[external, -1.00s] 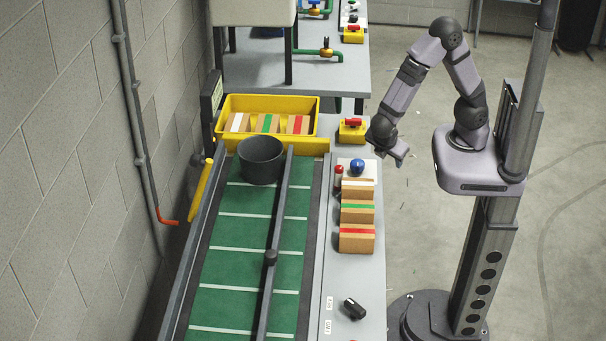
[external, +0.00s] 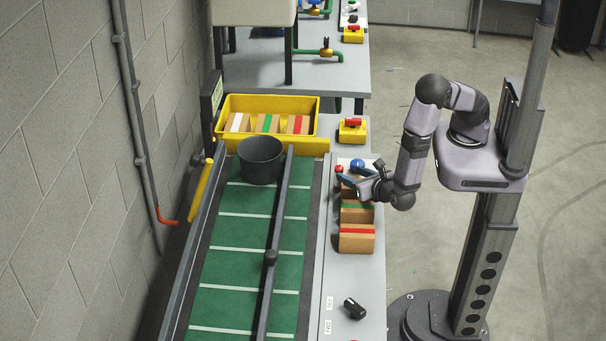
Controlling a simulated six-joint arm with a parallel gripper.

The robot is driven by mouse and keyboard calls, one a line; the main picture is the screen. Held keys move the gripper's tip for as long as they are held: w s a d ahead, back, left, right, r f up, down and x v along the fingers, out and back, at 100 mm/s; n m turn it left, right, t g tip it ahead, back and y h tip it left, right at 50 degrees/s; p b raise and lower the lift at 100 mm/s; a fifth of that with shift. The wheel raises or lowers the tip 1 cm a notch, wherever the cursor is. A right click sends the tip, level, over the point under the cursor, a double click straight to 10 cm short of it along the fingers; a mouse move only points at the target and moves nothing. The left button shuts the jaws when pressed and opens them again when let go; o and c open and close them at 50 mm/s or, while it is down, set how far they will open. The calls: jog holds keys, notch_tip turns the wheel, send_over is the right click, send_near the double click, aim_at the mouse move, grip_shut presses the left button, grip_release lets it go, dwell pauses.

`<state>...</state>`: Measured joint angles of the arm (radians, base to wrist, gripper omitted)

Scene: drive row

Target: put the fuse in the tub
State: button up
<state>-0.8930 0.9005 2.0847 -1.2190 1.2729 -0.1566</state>
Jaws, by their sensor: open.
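A small red upright piece (external: 339,169), which looks like the fuse, stands at the left edge of a white plate on the grey bench; its lower part is hidden behind my gripper. My gripper (external: 358,174) is open, its jaws low over the bench beside the red piece and the blue ball-shaped knob (external: 357,165). I cannot tell whether a finger touches either one. The dark grey tub (external: 260,160) stands upright at the far end of the green conveyor, left of the rail. Its inside looks empty.
Boxes with a green stripe (external: 352,214) and a red stripe (external: 357,239) sit on the bench near my gripper. A yellow bin (external: 267,133) of boxes is behind the tub. A rail (external: 277,220) runs along the conveyor. A black knob (external: 354,308) is at the front.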

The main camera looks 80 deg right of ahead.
aim_at(342, 170)
jog(key=shift+p+x, duration=1.25)
jog(key=shift+x, duration=1.65)
jog(key=shift+f, duration=0.15)
grip_shut()
notch_tip(342, 170, up, 10)
jog(key=b, duration=0.1)
jog(key=shift+b, duration=0.4)
